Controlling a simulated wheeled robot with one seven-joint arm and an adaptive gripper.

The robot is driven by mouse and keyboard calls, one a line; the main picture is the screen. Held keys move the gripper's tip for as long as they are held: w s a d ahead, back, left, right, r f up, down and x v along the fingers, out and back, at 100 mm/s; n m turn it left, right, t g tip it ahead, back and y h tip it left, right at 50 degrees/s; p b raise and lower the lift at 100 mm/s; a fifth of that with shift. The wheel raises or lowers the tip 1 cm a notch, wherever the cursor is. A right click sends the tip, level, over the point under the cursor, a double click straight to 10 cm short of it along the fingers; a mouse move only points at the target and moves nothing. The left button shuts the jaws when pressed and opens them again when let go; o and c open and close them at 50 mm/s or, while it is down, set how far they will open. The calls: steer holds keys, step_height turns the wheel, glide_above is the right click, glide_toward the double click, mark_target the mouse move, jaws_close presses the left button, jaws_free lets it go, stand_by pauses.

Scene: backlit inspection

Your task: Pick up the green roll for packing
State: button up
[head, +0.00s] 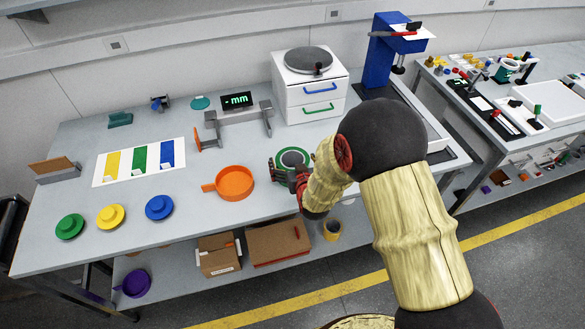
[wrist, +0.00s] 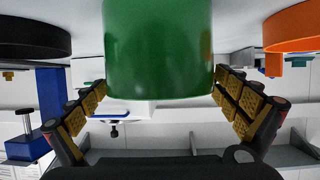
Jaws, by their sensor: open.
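The green roll (head: 292,150) stands upright on the bench, right of the orange pan, and its ring-shaped top shows in the head view. In the wrist view the roll (wrist: 158,50) is a large glossy green cylinder at the top centre, in front of the palm. My gripper (head: 289,177) is at the near side of the roll in the head view, partly hidden by my arm. In the wrist view my gripper (wrist: 160,88) is open, with a ridged finger on each side of the roll. A gap shows at the left finger; contact at the right finger is unclear.
An orange pan (head: 234,183) stands left of the roll and shows close by in the wrist view (wrist: 291,28). A dark round object (wrist: 33,36) is on the other side there. A grey measuring stand (head: 238,116) and white drawer unit (head: 309,88) stand behind.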

steer(key=c, duration=1.7)
steer(key=shift+w+r, duration=0.1)
steer(key=shift+r, duration=0.05)
steer(key=shift+c, duration=0.2)
steer(key=shift+r, duration=0.1)
